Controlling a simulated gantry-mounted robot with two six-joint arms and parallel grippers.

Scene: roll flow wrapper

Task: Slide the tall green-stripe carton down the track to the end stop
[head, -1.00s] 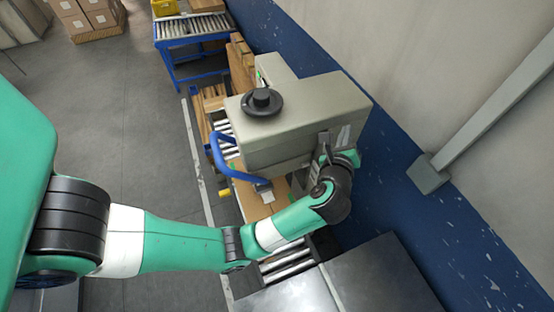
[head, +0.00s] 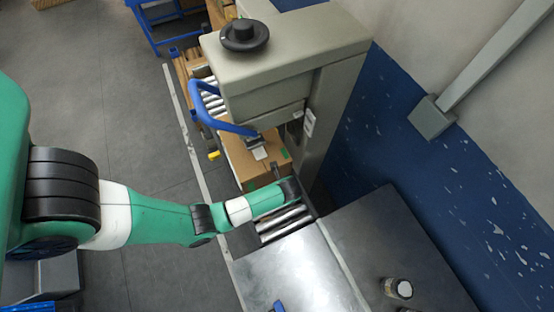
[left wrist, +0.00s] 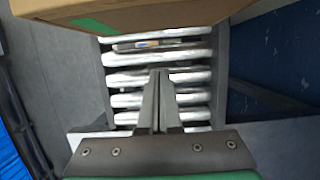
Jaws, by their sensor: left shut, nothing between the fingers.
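The brown carton (head: 240,160) with green marks sits on the roller track (head: 285,226), partly under the grey machine head. In the left wrist view, the carton (left wrist: 190,14) crosses the top of the picture with a green stripe on its left part. My left gripper (left wrist: 159,76) is shut and empty, pointing at the carton over the bare rollers (left wrist: 195,97). A gap shows in the picture between its fingertips and the carton; I cannot tell whether they touch. In the head view the left gripper is mostly hidden by its own wrist. My right gripper is out of view.
The grey machine head (head: 290,50) with a black knob and blue handle (head: 215,115) overhangs the track. A metal table (head: 300,270) adjoins the near end of the rollers. A dark jar (head: 397,288) stands on the dark surface (head: 400,240) at right.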

